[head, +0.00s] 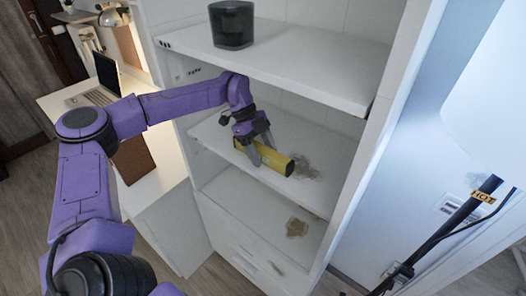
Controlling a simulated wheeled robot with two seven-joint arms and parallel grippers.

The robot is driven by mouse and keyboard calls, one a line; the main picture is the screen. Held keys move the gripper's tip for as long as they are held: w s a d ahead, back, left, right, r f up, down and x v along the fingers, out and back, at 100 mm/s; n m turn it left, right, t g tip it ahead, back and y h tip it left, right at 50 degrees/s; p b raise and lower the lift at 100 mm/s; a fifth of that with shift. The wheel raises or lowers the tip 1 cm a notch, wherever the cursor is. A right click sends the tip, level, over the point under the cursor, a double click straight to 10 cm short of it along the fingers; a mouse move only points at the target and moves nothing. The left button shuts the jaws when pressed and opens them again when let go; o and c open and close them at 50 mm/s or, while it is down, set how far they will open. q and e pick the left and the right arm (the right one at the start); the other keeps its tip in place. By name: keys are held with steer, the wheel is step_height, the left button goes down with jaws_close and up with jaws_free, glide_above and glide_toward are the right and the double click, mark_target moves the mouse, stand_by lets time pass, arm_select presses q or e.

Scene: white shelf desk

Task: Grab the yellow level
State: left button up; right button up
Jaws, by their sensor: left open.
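The yellow level (272,159) lies on the middle shelf (325,150) of the white shelf desk, close to its front edge. It is a long yellow bar with a dark end at the right. My left gripper (266,162) is over the level, with its fingers open and reaching down at it. A finger covers part of the level. I cannot tell whether the fingers touch it. My right gripper is not in view.
A dark container (232,26) stands on the upper shelf (290,62). Small brownish items lie on the middle shelf (306,168) and the lower shelf (297,227). A laptop (101,82) sits on the desk at left.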

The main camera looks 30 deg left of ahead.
arm_select(q)
steer(key=shift+a+f, duration=0.1)
jaws_close()
